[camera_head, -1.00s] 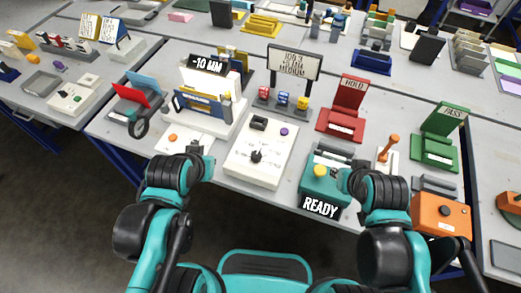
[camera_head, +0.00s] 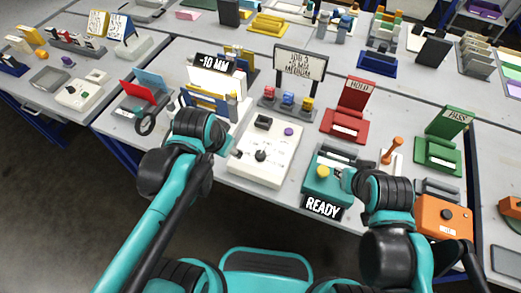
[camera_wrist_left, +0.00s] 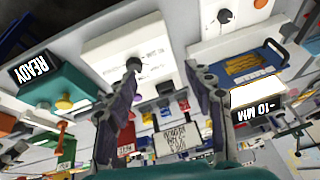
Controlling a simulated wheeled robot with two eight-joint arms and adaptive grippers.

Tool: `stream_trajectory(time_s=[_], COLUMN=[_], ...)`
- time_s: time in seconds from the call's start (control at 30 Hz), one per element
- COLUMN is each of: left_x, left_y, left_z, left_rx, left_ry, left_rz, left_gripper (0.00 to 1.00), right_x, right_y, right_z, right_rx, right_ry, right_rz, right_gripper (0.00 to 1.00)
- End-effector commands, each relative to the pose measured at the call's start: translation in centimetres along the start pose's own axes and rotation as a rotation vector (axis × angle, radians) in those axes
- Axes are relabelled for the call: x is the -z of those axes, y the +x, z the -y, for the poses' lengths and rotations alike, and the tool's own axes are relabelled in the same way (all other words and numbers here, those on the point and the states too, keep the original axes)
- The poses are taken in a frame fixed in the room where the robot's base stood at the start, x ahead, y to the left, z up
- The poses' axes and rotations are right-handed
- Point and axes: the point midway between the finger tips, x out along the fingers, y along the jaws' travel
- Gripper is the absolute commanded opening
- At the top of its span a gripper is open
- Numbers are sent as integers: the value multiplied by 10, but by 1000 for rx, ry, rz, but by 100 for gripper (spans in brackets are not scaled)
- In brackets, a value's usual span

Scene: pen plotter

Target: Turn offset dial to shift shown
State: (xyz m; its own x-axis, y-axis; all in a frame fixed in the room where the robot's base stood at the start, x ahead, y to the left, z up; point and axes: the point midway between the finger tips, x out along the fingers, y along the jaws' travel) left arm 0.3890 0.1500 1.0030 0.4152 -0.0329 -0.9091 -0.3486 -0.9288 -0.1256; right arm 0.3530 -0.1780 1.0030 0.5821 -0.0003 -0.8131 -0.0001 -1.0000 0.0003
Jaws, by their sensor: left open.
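The white dial box (camera_head: 270,135) stands at the front middle of the table. Its black dial knob (camera_head: 260,156) is on its near part, with a purple button at the upper right. My left gripper (camera_head: 234,150) is just left of the knob. In the left wrist view my left gripper (camera_wrist_left: 162,70) is open and empty, with one fingertip close to the knob (camera_wrist_left: 134,64); contact cannot be told. The plotter's black sign (camera_head: 215,64) reads -10 MM. A standing job card (camera_head: 301,62) has small, hard-to-read text. My right gripper (camera_head: 342,174) is at the teal READY box (camera_head: 325,188), its fingers unclear.
Red (camera_head: 351,110) and green (camera_head: 443,140) sign stands are at the right, behind the READY box. Red, blue and yellow pieces stand before the job card. An orange box (camera_head: 443,216) is at the right front. The plotter (camera_head: 210,100) stands behind my left arm.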

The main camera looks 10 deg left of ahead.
Motion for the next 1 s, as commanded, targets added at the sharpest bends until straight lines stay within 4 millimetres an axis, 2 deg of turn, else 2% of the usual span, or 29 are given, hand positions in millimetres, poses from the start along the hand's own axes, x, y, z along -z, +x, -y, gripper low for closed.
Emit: stream_trajectory(time_s=[0.03, 0.2, 0.4, 0.67, 1.0], left_x=[15, 48, 71, 77, 56], left_y=[3, 27, 61, 84, 131], left_z=[-4, -22, -45, -59, -65], left_rx=[-22, -115, -229, -297, -298], left_ry=[85, 394, 695, 847, 848], left_rz=[37, 167, 278, 328, 328], left_gripper=[53, 53, 53, 53, 53], right_x=[3, 8, 12, 12, -1], right_y=[-4, -11, -16, -17, 1], right_z=[0, 0, 0, 0, 0], right_rx=[0, 0, 0, 0, 0], right_ry=[0, 0, 0, 0, 0], right_rz=[0, 0, 0, 0, 0], right_gripper=[26, 26, 26, 26, 26])
